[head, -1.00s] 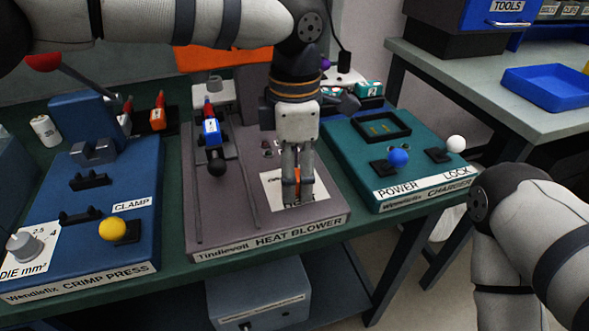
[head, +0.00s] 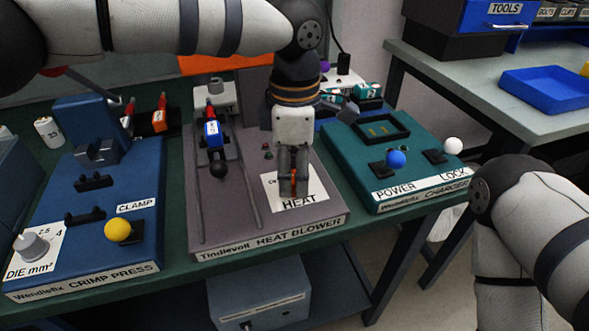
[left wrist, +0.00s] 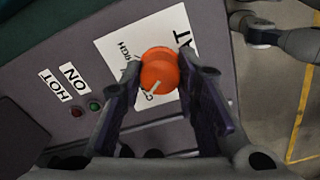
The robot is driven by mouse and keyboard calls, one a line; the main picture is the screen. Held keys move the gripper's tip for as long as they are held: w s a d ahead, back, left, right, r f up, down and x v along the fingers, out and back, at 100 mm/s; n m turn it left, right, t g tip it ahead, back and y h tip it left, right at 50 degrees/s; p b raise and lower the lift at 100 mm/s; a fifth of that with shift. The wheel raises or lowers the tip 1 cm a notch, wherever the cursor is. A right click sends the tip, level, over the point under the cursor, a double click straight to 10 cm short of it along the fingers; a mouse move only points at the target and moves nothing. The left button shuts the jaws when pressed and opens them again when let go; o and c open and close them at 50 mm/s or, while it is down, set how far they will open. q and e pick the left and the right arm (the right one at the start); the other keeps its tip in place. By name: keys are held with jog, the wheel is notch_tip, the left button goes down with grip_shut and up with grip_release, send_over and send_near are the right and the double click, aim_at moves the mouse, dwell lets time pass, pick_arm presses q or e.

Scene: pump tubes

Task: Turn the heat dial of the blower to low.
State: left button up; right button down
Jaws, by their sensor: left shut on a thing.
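The heat blower (head: 232,218) is a grey-mauve console with a white HEAT label (head: 299,204) at its front right. My left gripper (head: 293,188) points down over that label. In the left wrist view, its fingers (left wrist: 160,85) are on both sides of the round orange heat dial (left wrist: 158,70), and it is shut on it. The dial's white mark points towards the bottom of that view, by lettering that starts with C. The word HIGH shows on the label at the upper left of the dial. In the head view the fingers hide most of the dial. My right gripper is out of view.
The crimp press (head: 110,180) with a yellow knob stands left of the blower. The teal charger (head: 365,170) with blue and white knobs stands right of it. A red and a green lamp (left wrist: 85,110) and HOT and ON labels lie near the dial.

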aim_at(294, 176)
pick_arm(q)
jog(key=m, duration=0.3)
jog(key=shift+m+p, duration=0.3)
jog(key=shift+m, duration=1.6)
jog(key=o, duration=1.2)
notch_tip(294, 176, up, 12)
